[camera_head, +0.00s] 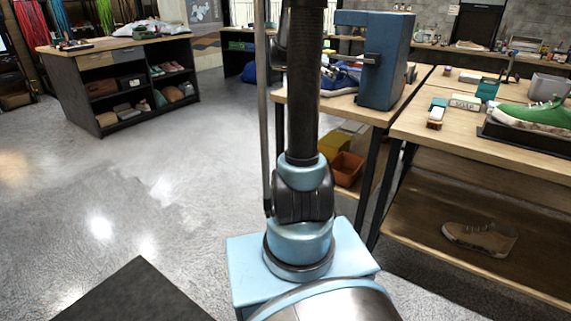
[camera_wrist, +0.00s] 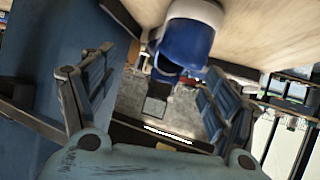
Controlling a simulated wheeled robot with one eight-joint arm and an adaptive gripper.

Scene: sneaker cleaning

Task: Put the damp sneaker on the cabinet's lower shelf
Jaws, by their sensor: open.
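A blue sneaker with a white sole or toe (camera_wrist: 188,38) is close in the wrist view, at the edge of a wooden top. It also shows in the head view (camera_head: 343,82), partly hidden behind my arm. I cannot tell whether it is damp. My gripper (camera_wrist: 155,78) is open, its two fingers apart on either side below the sneaker. I cannot tell whether they touch it. My gripper is hidden in the head view.
A blue machine (camera_head: 385,60) stands on the middle table. A green sneaker (camera_head: 535,115) stands on a dark tray on the right table, and a brown shoe (camera_head: 480,238) on its under-shelf. An orange box (camera_head: 347,168) is under the middle table.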

